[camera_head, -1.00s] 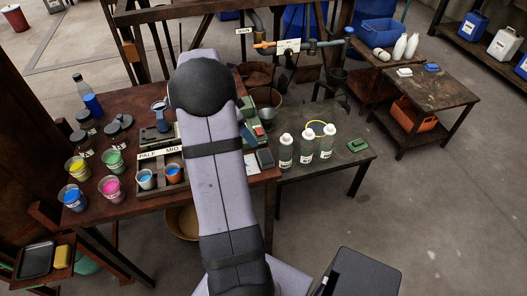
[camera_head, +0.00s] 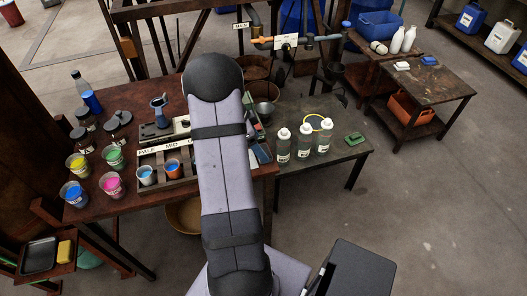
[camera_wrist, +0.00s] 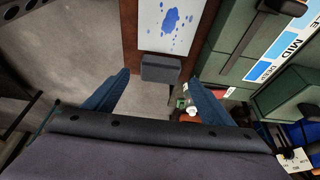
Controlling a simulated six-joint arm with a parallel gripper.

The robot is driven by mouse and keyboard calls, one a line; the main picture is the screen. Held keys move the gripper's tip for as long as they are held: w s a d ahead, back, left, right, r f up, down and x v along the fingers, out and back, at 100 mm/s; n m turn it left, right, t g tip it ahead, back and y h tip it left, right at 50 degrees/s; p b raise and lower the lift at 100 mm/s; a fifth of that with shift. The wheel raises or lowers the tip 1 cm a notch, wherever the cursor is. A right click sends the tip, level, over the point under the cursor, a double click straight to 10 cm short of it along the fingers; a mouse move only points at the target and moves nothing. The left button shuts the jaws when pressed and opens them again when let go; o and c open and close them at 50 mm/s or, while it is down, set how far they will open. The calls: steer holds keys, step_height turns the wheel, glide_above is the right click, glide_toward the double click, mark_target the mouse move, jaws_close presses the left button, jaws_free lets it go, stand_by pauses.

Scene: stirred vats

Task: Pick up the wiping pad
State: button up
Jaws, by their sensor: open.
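A small dark grey block (camera_wrist: 161,68), which looks like the wiping pad, lies at the near edge of a brown wooden surface in the wrist view. It adjoins a white panel (camera_wrist: 170,25) with blue splashes. My gripper (camera_wrist: 160,77) is open, with one blue finger on each side of the block and a gap to each. I cannot tell whether the fingertips are down at its height. In the head view my arm covers this part of the bench, and I cannot make out the block or the gripper clearly.
A green case (camera_wrist: 285,95) and a shade card (camera_wrist: 275,55) are close right of my gripper in the wrist view. In the head view, paint cups (camera_head: 112,185) stand on the left bench (camera_head: 130,92). Several white-capped bottles (camera_head: 304,143) and a green pad (camera_head: 354,139) are on the right table.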

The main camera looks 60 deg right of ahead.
steer(key=shift+p+x, duration=0.35)
steer(key=shift+x, duration=1.2)
steer(key=shift+c, duration=0.7)
steer(key=c, duration=1)
steer(key=shift+r, duration=0.1)
step_height(320, 180, up, 10)
steer(key=b, duration=0.2)
